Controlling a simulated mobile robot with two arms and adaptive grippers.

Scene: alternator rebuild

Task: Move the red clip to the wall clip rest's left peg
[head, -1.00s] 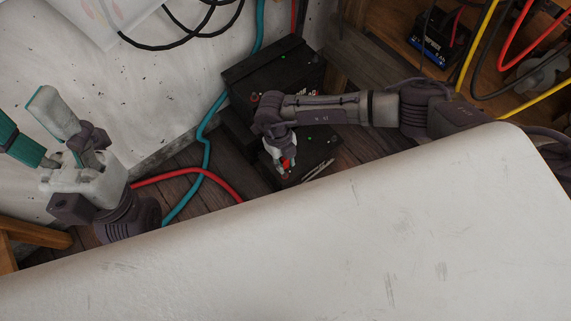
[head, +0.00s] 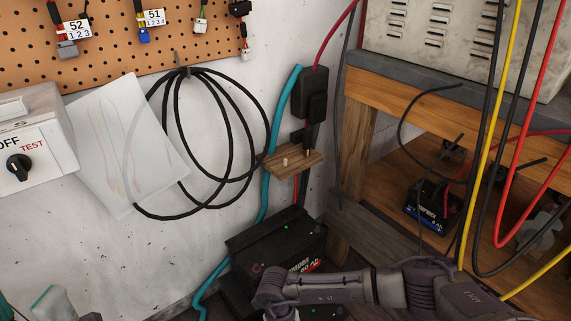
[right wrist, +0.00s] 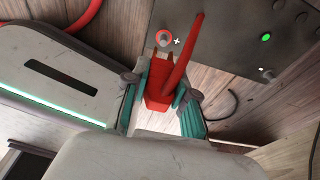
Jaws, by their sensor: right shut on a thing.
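The red clip (right wrist: 158,88) is between the teal fingertips of my right gripper (right wrist: 162,98), which is shut on it; a red cable runs up from it. In the right wrist view its jaws point at a ringed red post (right wrist: 164,39) marked plus on a dark battery top, with a small visible gap. The wall clip rest (head: 285,172) is a small wooden shelf on the wall in the head view. Its left peg (head: 285,162) is bare; a black clip (head: 299,137) is at its right side. My left gripper (head: 28,302) is cut off at the lower left, fingers apart.
A black battery (head: 270,240) stands on the floor below the rest. Coiled black cable (head: 177,140) hangs left of the rest, with a teal hose (head: 269,160) close beside it. A wooden bench (head: 385,85) and hanging cables crowd the right.

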